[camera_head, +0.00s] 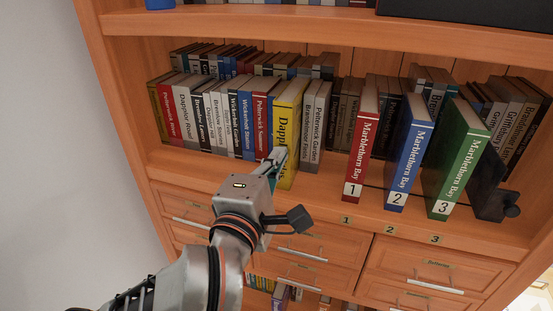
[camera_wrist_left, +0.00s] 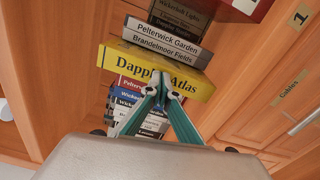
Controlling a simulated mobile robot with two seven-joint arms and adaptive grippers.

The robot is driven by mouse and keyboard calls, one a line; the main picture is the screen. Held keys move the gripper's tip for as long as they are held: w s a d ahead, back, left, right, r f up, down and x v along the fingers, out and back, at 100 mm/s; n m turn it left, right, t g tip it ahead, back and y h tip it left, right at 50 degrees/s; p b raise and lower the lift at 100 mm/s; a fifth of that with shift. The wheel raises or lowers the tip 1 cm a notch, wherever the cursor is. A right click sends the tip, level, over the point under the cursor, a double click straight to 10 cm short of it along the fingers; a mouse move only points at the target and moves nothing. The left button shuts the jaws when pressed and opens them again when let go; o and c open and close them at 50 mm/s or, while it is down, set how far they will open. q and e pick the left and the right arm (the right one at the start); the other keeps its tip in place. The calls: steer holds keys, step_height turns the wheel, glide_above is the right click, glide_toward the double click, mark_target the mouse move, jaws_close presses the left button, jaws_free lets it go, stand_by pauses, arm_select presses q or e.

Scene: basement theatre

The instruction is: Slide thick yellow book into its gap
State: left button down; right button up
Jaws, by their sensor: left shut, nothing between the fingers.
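The thick yellow book (camera_head: 287,118), titled "Dapplin" and "Atlas" in the wrist view (camera_wrist_left: 130,65), stands upright in the shelf row. It is between a blue book on its left and grey books (camera_head: 313,125) on its right. Its spine stands slightly forward of its neighbours. My left gripper (camera_head: 278,157) is shut and empty, with its fingertips at the lower part of the yellow spine. In the left wrist view the closed fingertips (camera_wrist_left: 160,84) overlap the spine; I cannot tell whether they touch it. My right gripper is not in view.
Red (camera_head: 364,142), blue (camera_head: 407,153) and green (camera_head: 456,160) Marblethorn Bay volumes stand farther right, jutting toward the shelf front. A dark bookend-like object (camera_head: 489,192) stands beside the green one. Drawers (camera_head: 325,247) lie below the shelf edge.

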arm_select(q)
steer(key=shift+p+x, duration=0.35)
steer(key=shift+x, duration=1.05)
stand_by(0.4)
